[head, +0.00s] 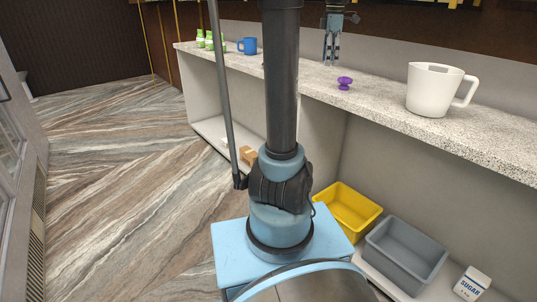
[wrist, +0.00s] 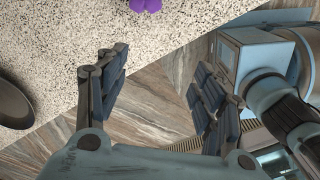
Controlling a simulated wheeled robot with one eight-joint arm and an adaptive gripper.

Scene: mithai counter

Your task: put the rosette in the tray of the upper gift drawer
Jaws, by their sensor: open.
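The small purple rosette (head: 345,83) sits on the speckled counter top, between the white mug and my gripper in the head view. It also shows, partly cut off, at the top edge of the wrist view (wrist: 146,5). My gripper (head: 331,63) is above the counter, left of and beyond the rosette in the head view. In the wrist view my gripper (wrist: 158,72) has its fingers spread wide with nothing between them, over the counter's edge. I cannot make out the upper gift drawer or its tray in either view.
A white mug (head: 430,92) stands right on the counter (head: 385,97); a blue mug (head: 247,46) and green bottles (head: 205,40) stand left. Below are yellow (head: 345,212) and grey bins (head: 405,255), a sugar carton (head: 472,284) and a brown box (head: 248,154). Open floor (head: 120,170) lies left.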

